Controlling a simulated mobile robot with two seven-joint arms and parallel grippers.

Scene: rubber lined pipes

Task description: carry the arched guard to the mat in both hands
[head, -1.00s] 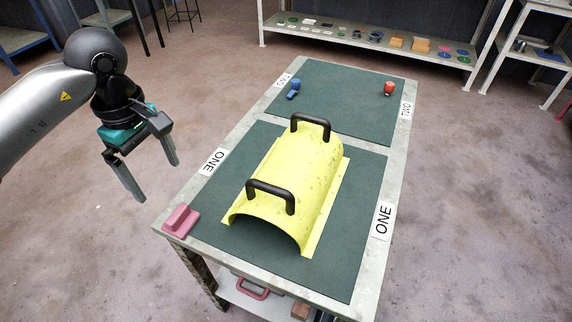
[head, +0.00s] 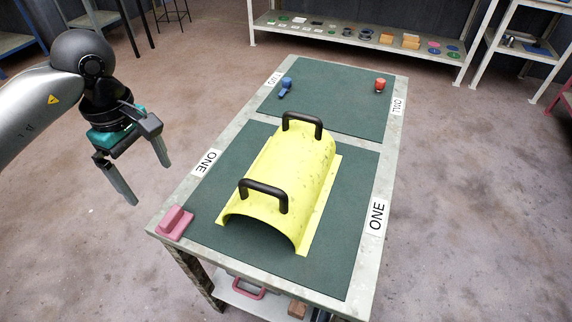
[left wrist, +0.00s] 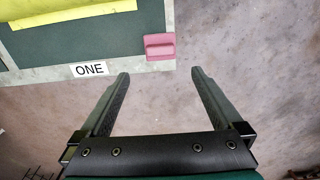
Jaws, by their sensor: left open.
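The yellow arched guard (head: 290,178) lies arch up on the near green mat (head: 335,260), in the area labelled ONE. It has two black handles on top, a near one (head: 263,192) and a far one (head: 303,122). The far green mat (head: 335,95) lies in the area labelled TWO. My left gripper (head: 148,182) is open and empty, left of the table and apart from the guard. In the left wrist view its fingers (left wrist: 160,85) are spread over bare floor, and the guard's yellow edge (left wrist: 60,12) shows at the top left. My right gripper is not in view.
A pink block (head: 175,222) sits on the table's near left corner. A blue object (head: 285,87) and a red object (head: 380,85) stand on the far mat. A shelf with small items (head: 350,35) is at the back. Open floor surrounds the table.

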